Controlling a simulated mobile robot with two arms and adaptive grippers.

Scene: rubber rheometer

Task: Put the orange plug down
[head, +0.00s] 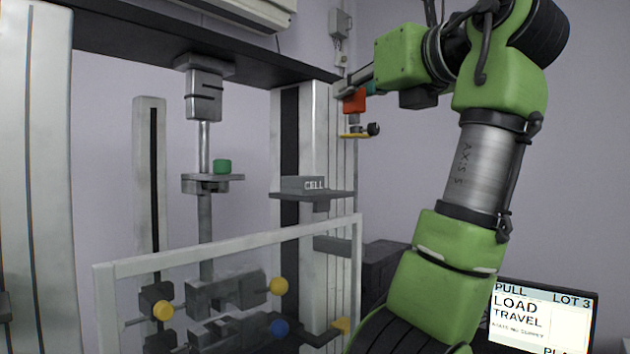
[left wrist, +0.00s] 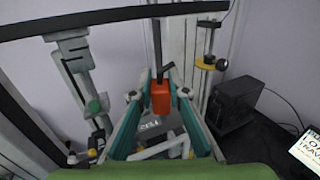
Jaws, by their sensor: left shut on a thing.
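The orange plug (head: 354,102) is held up in the air by my left gripper (head: 357,92), near the right column of the test frame. In the left wrist view the orange plug (left wrist: 160,98) sits between the two fingers of my left gripper (left wrist: 160,84), which are shut on it. A dark stem rises from the top of the plug in that view. The shelf marked CELL (head: 340,194) is below and left of the plug in the head view. My right gripper is in neither view.
A green plug (head: 222,166) stands on a small grey plate (head: 191,185) on the rod. A pale guard frame (head: 230,242) crosses the front, with yellow and blue knobs behind it. A screen (head: 542,318) stands at lower right.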

